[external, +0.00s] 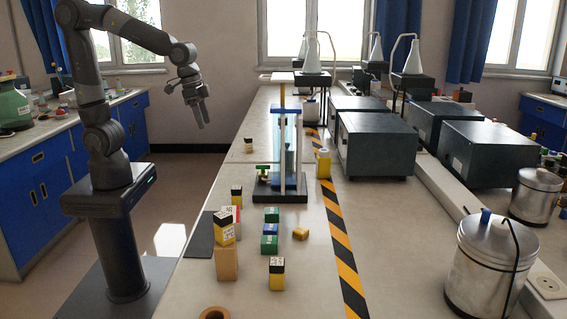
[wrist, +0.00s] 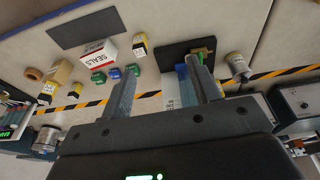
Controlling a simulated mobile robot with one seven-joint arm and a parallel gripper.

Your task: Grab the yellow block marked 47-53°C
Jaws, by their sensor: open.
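Several yellow blocks with black tops show on the bench. In the external view one block (external: 224,231) sits on a wooden block (external: 227,263), one (external: 276,276) stands at the front, and one (external: 237,198) stands further back. I cannot read which is marked 47-53°C. In the wrist view, one yellow block (wrist: 139,41) is beside the white and red SEALS box (wrist: 97,52), and another (wrist: 47,92) is at the left. My gripper (external: 203,119) is open and empty, raised in the air left of the bench, apart from every block. Its fingers also show in the wrist view (wrist: 160,75).
Green and blue pieces (external: 270,229) and a small yellow piece (external: 300,234) lie mid-bench. A dark-based stand (external: 280,193) with a tall clear column is behind them. Grey boxes (external: 377,143) and metal canisters (external: 488,265) line the right. A dark mat (external: 199,237) lies at the left edge.

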